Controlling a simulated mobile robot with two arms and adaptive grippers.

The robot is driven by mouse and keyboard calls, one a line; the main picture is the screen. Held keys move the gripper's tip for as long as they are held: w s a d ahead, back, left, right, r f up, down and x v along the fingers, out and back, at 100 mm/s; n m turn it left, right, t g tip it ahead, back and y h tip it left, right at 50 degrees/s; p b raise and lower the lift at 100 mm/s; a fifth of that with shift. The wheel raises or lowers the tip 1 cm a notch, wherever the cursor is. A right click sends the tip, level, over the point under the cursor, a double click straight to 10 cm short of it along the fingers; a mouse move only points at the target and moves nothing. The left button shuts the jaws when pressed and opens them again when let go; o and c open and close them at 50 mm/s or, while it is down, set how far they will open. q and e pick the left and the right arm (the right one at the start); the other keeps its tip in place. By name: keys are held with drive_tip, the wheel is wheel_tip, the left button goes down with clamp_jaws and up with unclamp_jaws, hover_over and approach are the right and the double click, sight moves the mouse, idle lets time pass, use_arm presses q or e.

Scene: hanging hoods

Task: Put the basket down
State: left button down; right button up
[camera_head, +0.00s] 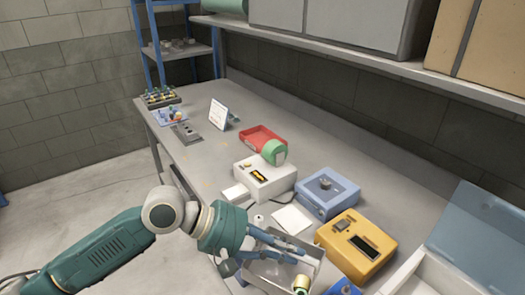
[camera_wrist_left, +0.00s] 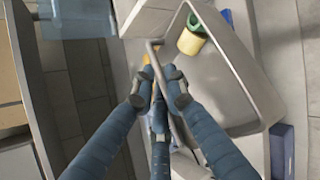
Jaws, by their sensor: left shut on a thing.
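The basket (camera_head: 268,275) is a grey open-topped container at the bottom of the head view, by the table's near edge. In the left wrist view the basket (camera_wrist_left: 222,75) fills the upper right, with a thin grey handle at its side. A yellow and green item (camera_wrist_left: 192,38) lies in it and also shows in the head view (camera_head: 301,285). My left gripper (camera_head: 306,252) has its blue fingers over the basket. In the left wrist view its fingertips (camera_wrist_left: 158,88) are closed together on the handle. Whether the basket's underside touches anything is hidden. My right gripper is not in view.
The grey table (camera_head: 197,150) holds a white device (camera_head: 265,180), a blue device (camera_head: 327,192), a yellow device (camera_head: 354,245) and a red tray (camera_head: 262,138). An open white box (camera_head: 425,273) stands at the right. The table's middle left is fairly clear. A shelf (camera_head: 330,50) overhangs the back.

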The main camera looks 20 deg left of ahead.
use_arm(q)
drive_tip(key=s+a+f+n+t, duration=0.1)
drive_tip(key=s+a+f, duration=0.1)
drive_tip(key=a, duration=0.3)
drive_tip(key=s+a+f+n+t+y, duration=0.1)
drive_tip(key=s+a+f, duration=0.2)
drive_tip(key=a, duration=0.2)
drive_tip(key=shift+s+f, duration=0.25)
drive_tip(key=shift+f, duration=0.05)
drive_tip(key=shift+w, duration=0.1)
